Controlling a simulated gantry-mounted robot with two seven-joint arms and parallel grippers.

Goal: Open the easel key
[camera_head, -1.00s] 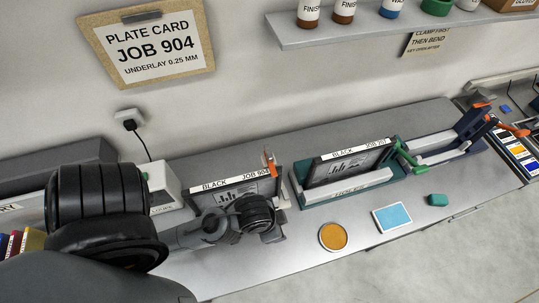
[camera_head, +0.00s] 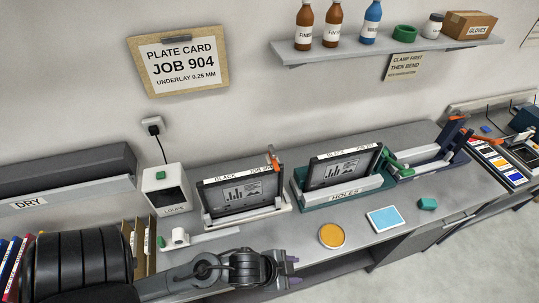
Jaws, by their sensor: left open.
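A black-framed plate marked BLACK JOB 904 (camera_head: 243,190) stands tilted back on a light stand behind my left gripper. A small orange lever (camera_head: 274,160) sits upright at the stand's top right corner; it may be the easel key, but I cannot tell for sure. My left gripper (camera_head: 292,269) is open and empty at the bench's front edge, in front of and below the plate, apart from the lever. A second framed plate (camera_head: 341,168) stands in a green holder marked HOLES (camera_head: 345,196) to the right. My right gripper is not in view.
A white LOUPE box (camera_head: 166,188) stands left of the first plate. A blue clamp device with orange parts (camera_head: 452,131) is at right.

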